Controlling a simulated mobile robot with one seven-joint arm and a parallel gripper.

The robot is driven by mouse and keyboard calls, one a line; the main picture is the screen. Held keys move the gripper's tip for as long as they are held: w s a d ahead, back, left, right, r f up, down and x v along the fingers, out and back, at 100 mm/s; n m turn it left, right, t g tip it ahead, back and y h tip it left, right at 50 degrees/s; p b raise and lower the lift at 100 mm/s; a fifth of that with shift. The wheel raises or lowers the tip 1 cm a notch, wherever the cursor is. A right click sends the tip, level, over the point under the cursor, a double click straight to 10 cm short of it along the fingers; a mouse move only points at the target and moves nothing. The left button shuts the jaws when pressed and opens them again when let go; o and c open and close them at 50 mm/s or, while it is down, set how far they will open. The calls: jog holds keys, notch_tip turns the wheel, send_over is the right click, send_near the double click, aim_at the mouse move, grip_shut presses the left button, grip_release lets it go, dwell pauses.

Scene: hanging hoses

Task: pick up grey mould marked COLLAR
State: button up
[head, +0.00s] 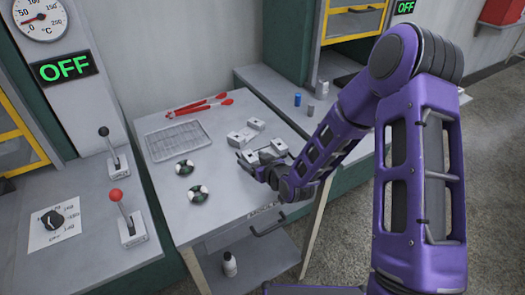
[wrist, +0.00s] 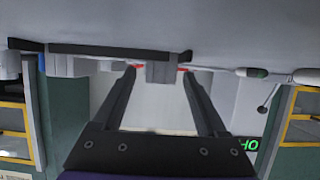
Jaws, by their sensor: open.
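Several grey mould blocks stand on the table in the head view, two of them behind my gripper: one block (head: 241,137) and a smaller one (head: 255,124). More grey blocks (head: 279,146) show right at my gripper (head: 256,166), which partly hides them. No COLLAR marking is readable on any block. In the wrist view, which looks upside down, my gripper (wrist: 160,73) has its two fingers spread. A grey block (wrist: 160,71) shows between the fingertips; I cannot tell whether they touch it. Another grey block (wrist: 62,66) is to the left.
Blue (head: 297,99) and grey (head: 311,110) cylinders stand at the back right. Levers (head: 120,205) stand at left.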

grip_shut()
dwell(0.4)
jog(key=shift+r, duration=0.1)
dwell(0.9)
